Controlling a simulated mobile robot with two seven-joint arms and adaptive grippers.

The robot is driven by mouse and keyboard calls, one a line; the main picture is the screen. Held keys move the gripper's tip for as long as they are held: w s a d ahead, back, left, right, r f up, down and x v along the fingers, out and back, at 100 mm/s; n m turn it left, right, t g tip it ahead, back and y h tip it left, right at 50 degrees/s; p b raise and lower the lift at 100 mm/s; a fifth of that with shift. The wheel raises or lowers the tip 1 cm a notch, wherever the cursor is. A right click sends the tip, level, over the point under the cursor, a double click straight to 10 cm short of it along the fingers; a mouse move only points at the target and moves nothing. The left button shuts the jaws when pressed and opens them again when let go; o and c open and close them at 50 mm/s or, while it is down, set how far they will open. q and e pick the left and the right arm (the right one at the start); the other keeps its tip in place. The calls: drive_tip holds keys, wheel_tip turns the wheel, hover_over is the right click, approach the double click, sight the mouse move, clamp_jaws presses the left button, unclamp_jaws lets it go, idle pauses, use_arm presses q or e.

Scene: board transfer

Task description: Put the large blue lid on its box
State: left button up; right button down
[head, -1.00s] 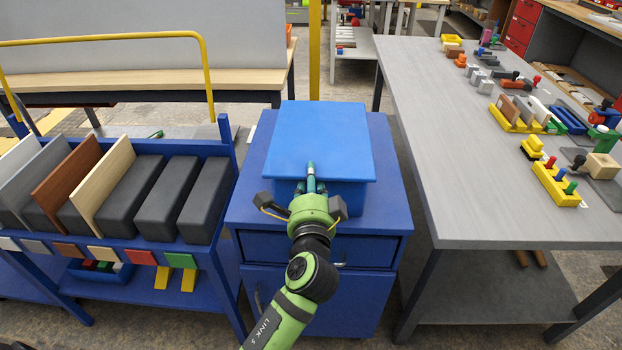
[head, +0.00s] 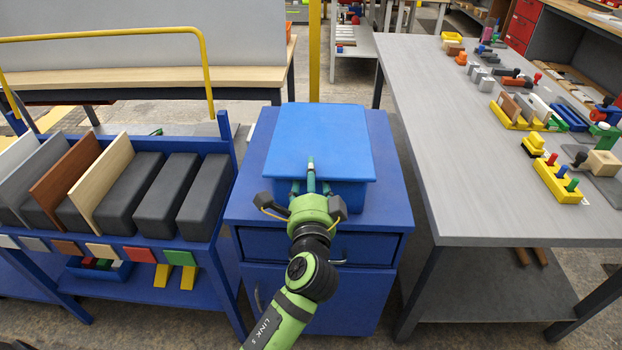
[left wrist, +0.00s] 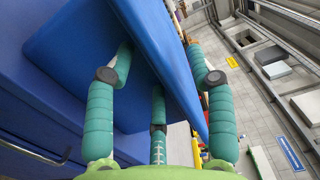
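The large blue lid (head: 318,140) lies over the top of its blue box (head: 348,193), which stands on a dark blue cabinet. The lid looks about level and covers the box opening; whether it is fully seated I cannot tell. My left gripper (head: 311,180) is at the lid's near edge, one finger above the lid and two below it in front of the box. In the left wrist view the teal fingers (left wrist: 165,95) stand spread on both sides of the lid's rim (left wrist: 165,50), seemingly apart from it. My right gripper is not in view.
The blue cabinet (head: 390,200) has free top around the box. A blue rack (head: 225,150) with boards and dark blocks stands close on the left. A grey table (head: 440,150) with several tools and fixtures stands on the right.

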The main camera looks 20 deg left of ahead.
use_arm(q)
drive_tip(key=v, duration=1.2)
idle(0.4)
